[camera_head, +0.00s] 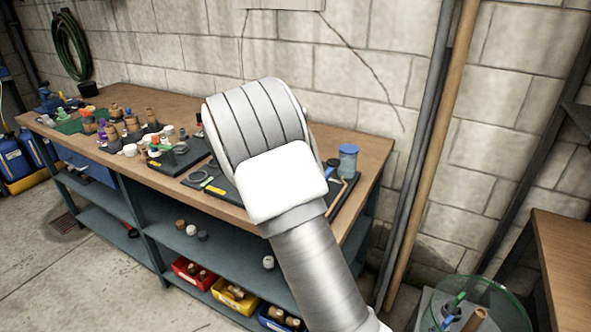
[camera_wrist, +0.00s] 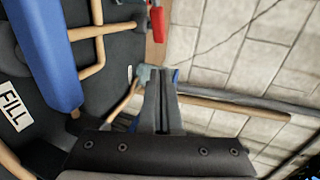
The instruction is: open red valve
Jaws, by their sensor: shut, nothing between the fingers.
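A red valve handle (camera_wrist: 157,22) shows at the top of the wrist view, mounted beside a grey fitting and partly cut off by the frame edge. My gripper (camera_wrist: 165,73) points up the picture below it, with its two fingers together and nothing between them. A clear gap lies between the fingertips and the red handle. In the head view neither the red valve nor my gripper shows; my arm covers the middle.
In the head view a workbench (camera_head: 130,92) with many small parts stands against the block wall. A round glass-topped table (camera_head: 500,300) is at lower right.

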